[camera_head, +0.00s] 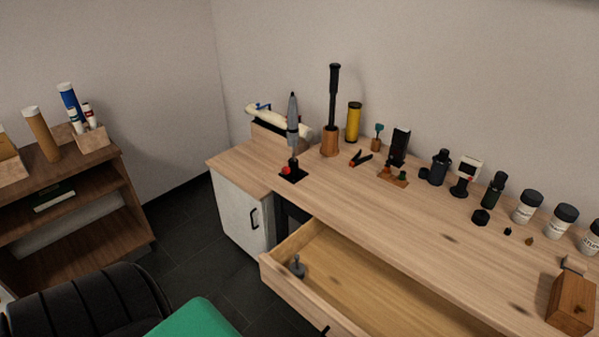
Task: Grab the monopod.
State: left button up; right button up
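A tall black pole, which looks like the monopod (333,95), stands upright with its lower end in a wooden cup (330,141) near the back of the desk, by the wall. A grey pointed upright device (292,122) on a black base with a red part stands nearer the desk's left end, and I cannot tell exactly what it is. Neither of my grippers shows in this view.
Right of the pole stand a yellow cylinder (353,122), orange-black pliers (361,158), small camera parts and labelled jars (527,206). A drawer (345,272) is pulled out in front. A brown shelf (75,205) stands left. Black and green shapes fill the bottom left.

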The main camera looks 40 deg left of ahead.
aim_at(334, 67)
jog(key=i+j+u, duration=0.1)
jog(key=u, duration=0.85)
